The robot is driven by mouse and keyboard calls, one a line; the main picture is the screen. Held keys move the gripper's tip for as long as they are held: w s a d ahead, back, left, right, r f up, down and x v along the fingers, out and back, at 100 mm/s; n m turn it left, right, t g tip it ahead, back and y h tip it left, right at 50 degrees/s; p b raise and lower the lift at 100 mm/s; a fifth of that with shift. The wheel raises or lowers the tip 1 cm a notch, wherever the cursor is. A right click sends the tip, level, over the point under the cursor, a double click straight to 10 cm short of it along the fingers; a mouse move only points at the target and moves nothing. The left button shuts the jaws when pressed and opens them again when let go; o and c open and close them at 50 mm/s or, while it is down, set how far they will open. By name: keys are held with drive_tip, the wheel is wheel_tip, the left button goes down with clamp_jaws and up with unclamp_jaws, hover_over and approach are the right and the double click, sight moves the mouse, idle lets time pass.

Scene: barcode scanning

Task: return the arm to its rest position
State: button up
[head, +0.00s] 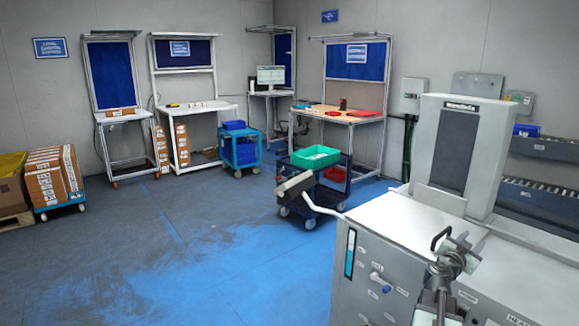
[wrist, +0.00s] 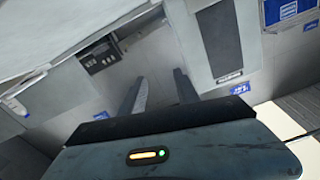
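My arm rises at the lower right of the head view. My gripper (head: 456,246) is at its upper end, in front of the grey machine cabinet (head: 375,275), and looks small there. In the wrist view my gripper (wrist: 160,77) shows two grey fingers standing apart. Nothing is held between them; only pale wall shows in the gap. I cannot tell from these views whether the arm touches the cabinet.
The grey machine's tall housing (head: 460,155) and a roller conveyor (head: 545,190) stand close on the right. A dark cart (head: 318,190) with a green bin (head: 315,157) is beyond the cabinet. Workbenches line the back walls. The blue-grey floor (head: 150,260) at left is open.

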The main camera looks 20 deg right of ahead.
drive_tip(key=w+a+f+n+t+y+b, duration=0.35)
drive_tip(key=w+a+n+t, duration=0.2)
drive_tip(key=w+a, duration=1.05)
drive_tip(key=w+a+f+n+t+y+b, duration=0.2)
drive_tip(key=w+a+n+t+y+b, duration=0.25)
drive_tip(key=w+a, duration=1.1)
drive_tip(key=w+a+f+n+t+y, duration=0.1)
drive_tip(key=a+n+y, duration=0.2)
drive_tip(key=a, duration=0.5)
drive_tip(key=w+a+f+n+t+y, duration=0.1)
drive_tip(key=a+f+n+y, duration=0.15)
drive_tip(key=a, duration=0.65)
drive_tip(key=a+f+n+g+y, duration=0.2)
drive_tip(key=a+f+n+y, duration=0.3)
drive_tip(key=a, duration=0.8)
drive_tip(key=s+a+f+n+g+y+b, duration=0.25)
drive_tip(key=s+a+f+g, duration=0.5)
drive_tip(key=a+f, duration=0.45)
drive_tip(key=s+d+f+m+g+h, duration=0.2)
drive_tip(key=s+d+f+m+g, duration=0.15)
drive_tip(key=s, duration=0.45)
drive_tip(key=s+d+f+m+g+h, duration=0.2)
drive_tip(key=s+d+f+m+g, duration=0.15)
drive_tip(key=s, duration=0.55)
wheel_tip(320, 180, up, 15)
drive_tip(key=n+p, duration=0.1)
drive_tip(key=p, duration=1.5)
drive_tip(key=shift+w+d+f+g, duration=0.15)
drive_tip(key=shift+w+d+g, duration=0.2)
drive_tip(key=shift+w+d, duration=0.1)
